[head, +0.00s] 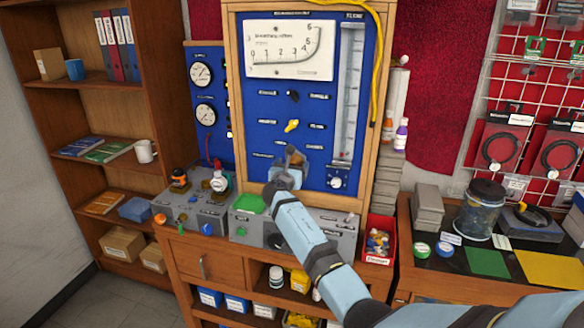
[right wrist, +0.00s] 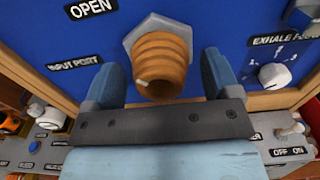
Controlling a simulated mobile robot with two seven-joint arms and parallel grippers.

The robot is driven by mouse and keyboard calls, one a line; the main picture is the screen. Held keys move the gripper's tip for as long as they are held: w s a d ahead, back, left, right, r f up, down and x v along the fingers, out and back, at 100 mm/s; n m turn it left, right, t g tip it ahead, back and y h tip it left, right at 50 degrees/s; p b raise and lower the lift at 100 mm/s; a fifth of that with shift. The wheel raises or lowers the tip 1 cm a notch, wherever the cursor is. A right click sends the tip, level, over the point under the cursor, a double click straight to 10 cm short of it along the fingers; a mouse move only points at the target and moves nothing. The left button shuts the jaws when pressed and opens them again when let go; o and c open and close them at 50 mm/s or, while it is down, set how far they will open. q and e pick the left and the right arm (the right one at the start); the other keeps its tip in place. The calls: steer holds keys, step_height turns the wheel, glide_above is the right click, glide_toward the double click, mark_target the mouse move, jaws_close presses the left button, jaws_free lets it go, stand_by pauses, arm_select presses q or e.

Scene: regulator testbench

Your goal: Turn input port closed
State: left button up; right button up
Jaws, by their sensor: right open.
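The input port is a ribbed brass fitting (right wrist: 160,62) with a grey hex nut behind it, standing out of the blue panel (right wrist: 235,18). The label "INPUT PORT" (right wrist: 76,62) is left of it and "OPEN" (right wrist: 90,8) is above left. My right gripper (head: 290,160) is at the lower middle of the panel and hides the port in the head view. In the right wrist view its two blue-grey fingers (right wrist: 162,72) stand apart, one on each side of the brass fitting, with a visible gap on each side. My left gripper is not in view.
A white "EXHALE FLOW" knob (right wrist: 274,76) is close right of the fingers. Above the port are a yellow knob (head: 291,126) and a black knob (head: 293,96). Grey control boxes (head: 195,208) sit below the panel. A red bin (head: 378,240) stands to the right.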

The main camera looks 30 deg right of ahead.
steer(key=c, duration=0.9)
